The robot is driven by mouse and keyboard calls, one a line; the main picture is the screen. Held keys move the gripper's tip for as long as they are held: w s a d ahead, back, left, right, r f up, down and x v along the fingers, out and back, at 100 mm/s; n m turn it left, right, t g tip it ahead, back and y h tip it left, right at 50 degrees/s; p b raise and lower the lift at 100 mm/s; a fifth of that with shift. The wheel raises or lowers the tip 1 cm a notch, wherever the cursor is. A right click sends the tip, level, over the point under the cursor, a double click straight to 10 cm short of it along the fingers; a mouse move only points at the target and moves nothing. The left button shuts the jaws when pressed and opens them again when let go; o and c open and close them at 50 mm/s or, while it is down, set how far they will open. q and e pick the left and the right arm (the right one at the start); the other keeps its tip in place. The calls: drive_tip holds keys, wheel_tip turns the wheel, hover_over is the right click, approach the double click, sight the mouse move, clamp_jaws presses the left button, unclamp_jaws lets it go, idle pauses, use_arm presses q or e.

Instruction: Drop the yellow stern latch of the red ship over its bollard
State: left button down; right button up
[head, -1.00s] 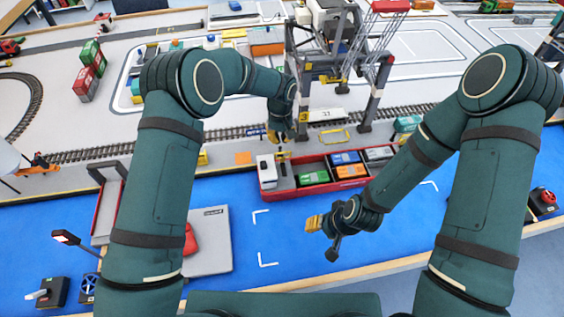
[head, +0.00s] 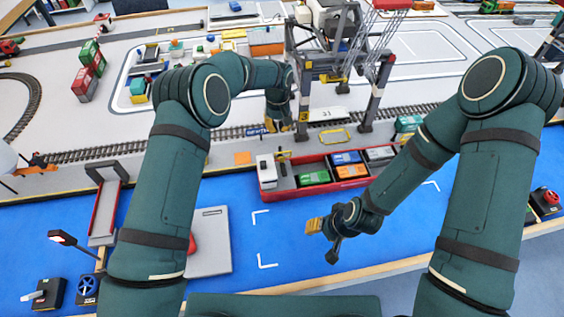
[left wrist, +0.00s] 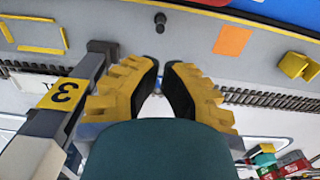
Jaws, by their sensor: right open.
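The red ship (head: 318,188) lies along the quay in the head view, with a white cabin (head: 265,170) at its left end. A small yellow piece (head: 284,155), seemingly the stern latch, shows beside the cabin; whether it is raised or touches the bollard is too small to tell. A dark bollard (left wrist: 160,20) stands on the grey quay beyond my left fingertips, with nothing visibly around it. My right gripper (head: 314,226) is open and empty over the blue water, in front of the ship.
The crane's leg marked 3 (left wrist: 62,94) stands close beside my left gripper. An orange square (left wrist: 232,40) and a yellow block (left wrist: 295,65) are on the quay. Rails (head: 100,152) run behind. Colored containers (head: 347,171) sit in the ship.

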use_arm(q)
drive_tip(key=shift+w+a+b, duration=0.2)
drive_tip(key=shift+w+b, duration=0.05)
drive_tip(key=shift+w, duration=0.55)
drive_tip(key=shift+w+a+b, duration=0.15)
drive_tip(key=shift+w+b, duration=0.1)
drive_tip(key=shift+w, duration=0.55)
use_arm(e)
drive_tip(key=shift+f, duration=0.5)
drive_tip(key=shift+s, duration=0.1)
drive_tip(key=shift+s+a, duration=0.1)
use_arm(q)
wheel_tip(320, 180, up, 10)
drive_tip(key=w+p, duration=0.3)
drive_tip(key=p, duration=0.3)
drive_tip(key=shift+a, duration=0.3)
use_arm(e)
wheel_tip(320, 180, up, 7)
drive_tip(key=shift+d, duration=0.2)
drive_tip(key=shift+w+f, duration=0.1)
drive_tip(key=shift+w, duration=0.1)
